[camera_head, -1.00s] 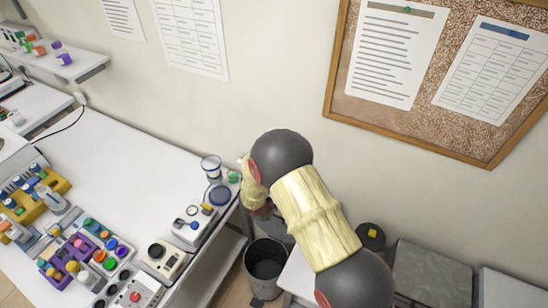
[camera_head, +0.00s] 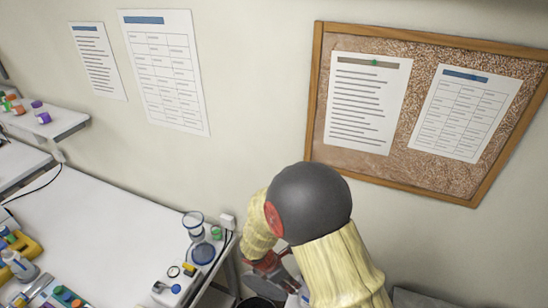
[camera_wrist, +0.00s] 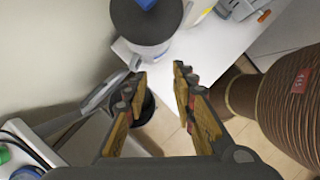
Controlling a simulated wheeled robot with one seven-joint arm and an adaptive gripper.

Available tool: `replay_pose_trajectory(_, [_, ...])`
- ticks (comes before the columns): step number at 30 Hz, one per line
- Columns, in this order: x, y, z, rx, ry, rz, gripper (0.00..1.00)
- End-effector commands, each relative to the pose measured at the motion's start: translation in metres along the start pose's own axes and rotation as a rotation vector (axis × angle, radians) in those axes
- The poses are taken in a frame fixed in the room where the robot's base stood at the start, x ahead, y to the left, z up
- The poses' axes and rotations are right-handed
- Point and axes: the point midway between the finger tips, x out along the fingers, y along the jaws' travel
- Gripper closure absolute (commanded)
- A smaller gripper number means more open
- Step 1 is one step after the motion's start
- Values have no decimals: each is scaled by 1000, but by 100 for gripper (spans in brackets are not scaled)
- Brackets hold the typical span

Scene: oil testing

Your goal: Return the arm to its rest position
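My gripper (camera_wrist: 158,80) is open in the wrist view, with its two fingers apart and nothing between them. Below and between the fingers I see floor and a dark round bin (camera_wrist: 146,108). In the head view my gripper (camera_head: 268,265) is partly hidden behind my arm's yellow sleeve and dark joint. It hangs just past the right end of the white table (camera_head: 100,225), over the bin (camera_head: 258,303), of which only a sliver shows.
A glass funnel or beaker (camera_head: 194,226) and a small device (camera_head: 176,286) stand at the table's right end, close to my arm. A framed cork board (camera_head: 335,165) hangs on the wall behind. The wrist view shows a dark cylindrical device (camera_wrist: 147,25) on a white surface (camera_wrist: 225,38).

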Motion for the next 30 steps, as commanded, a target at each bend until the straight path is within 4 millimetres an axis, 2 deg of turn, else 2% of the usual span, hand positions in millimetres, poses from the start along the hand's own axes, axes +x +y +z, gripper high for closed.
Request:
replay_pose_trajectory(1, [-10,-11,10,145,14,-11,74])
replay_pose_trajectory(6, [-45,-52,37,611,67,-65,74])
replay_pose_trajectory(15, [-95,-120,64,1261,188,-146,74])
replay_pose_trajectory(24, [-128,-179,74,1704,357,-187,74])
replay_pose_trajectory(30, [-143,-210,79,1867,491,-145,74])
